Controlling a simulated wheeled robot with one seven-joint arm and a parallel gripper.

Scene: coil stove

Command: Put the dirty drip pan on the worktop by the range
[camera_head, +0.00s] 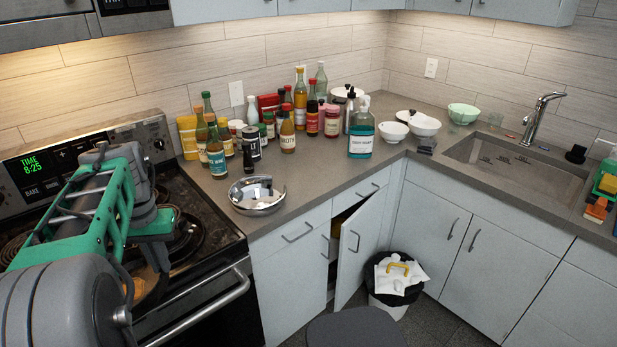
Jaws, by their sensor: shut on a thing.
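My gripper (157,258) is over the front of the stove at the left, mostly hidden behind my own arm. It is shut on a brownish piece that looks like the dirty drip pan (151,284); only a part of it shows beside my arm. The worktop by the range (315,205) is grey and begins just right of the stove. A shiny, clean-looking metal pan (257,196) sits on it near the stove edge.
Several bottles and jars (288,130) crowd the worktop's back. A teal soap bottle (361,133) and white bowls (394,131) stand farther right. A cabinet door (357,245) hangs open below, beside a bin (394,278). Worktop right of the shiny pan is clear.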

